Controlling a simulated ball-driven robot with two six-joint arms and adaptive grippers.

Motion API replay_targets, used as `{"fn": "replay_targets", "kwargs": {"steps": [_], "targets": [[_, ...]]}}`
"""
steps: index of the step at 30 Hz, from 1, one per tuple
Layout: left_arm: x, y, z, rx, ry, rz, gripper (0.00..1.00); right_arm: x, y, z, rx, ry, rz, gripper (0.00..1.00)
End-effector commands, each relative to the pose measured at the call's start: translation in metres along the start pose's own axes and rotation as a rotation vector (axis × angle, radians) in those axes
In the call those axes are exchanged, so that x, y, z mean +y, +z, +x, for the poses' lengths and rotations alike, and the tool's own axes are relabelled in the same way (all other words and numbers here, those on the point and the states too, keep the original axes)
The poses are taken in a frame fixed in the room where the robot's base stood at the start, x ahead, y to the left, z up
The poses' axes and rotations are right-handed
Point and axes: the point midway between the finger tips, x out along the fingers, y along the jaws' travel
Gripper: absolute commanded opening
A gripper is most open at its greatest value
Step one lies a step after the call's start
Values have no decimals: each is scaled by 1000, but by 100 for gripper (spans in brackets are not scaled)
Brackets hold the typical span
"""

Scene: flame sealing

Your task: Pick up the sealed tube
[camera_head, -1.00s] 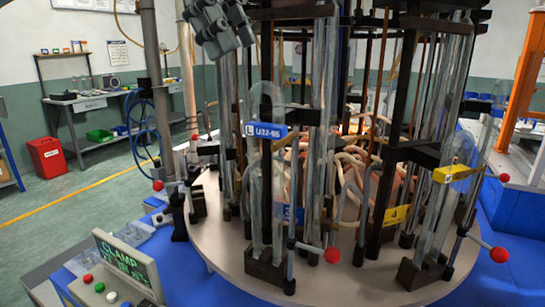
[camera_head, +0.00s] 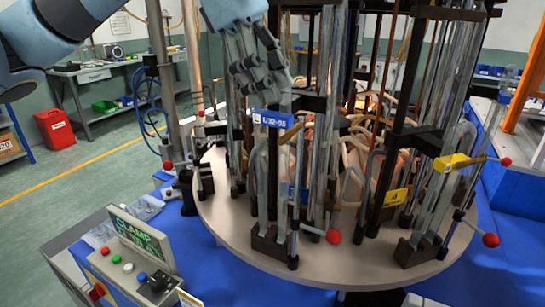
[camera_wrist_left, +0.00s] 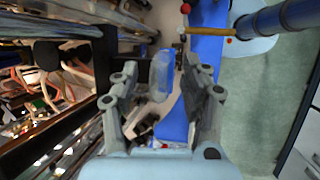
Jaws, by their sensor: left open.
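A clear tube with a rounded top (camera_wrist_left: 160,75) shows between my left fingers in the left wrist view. In the head view a blue label reading U32-95 (camera_head: 272,119) sits at the front of the round rack, and my left gripper (camera_head: 262,82) is just above it, pointing down. The gripper hides most of the tube's top there. The left gripper is open, with a finger on each side of the tube; I see no clear contact. My right gripper is not in view.
Dark posts and glass tubes crowd the round table (camera_head: 225,225). A red-balled lever (camera_head: 333,236) projects at the front, and a yellow-labelled clamp (camera_head: 450,162) is at the right. A control box with a CLAMP screen (camera_head: 140,235) stands front left.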

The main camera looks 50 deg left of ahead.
Motion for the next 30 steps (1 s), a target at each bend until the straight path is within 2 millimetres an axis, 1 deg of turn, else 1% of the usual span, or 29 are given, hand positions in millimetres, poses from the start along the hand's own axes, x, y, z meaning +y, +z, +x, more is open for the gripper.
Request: {"fn": "replay_targets", "kwargs": {"steps": [2,12,30], "targets": [[0,0,0,0,0,0,44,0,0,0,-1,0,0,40],[0,0,0,0,1,0,0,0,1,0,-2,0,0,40],[1,1,-2,-1,3,0,0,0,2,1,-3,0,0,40]]}}
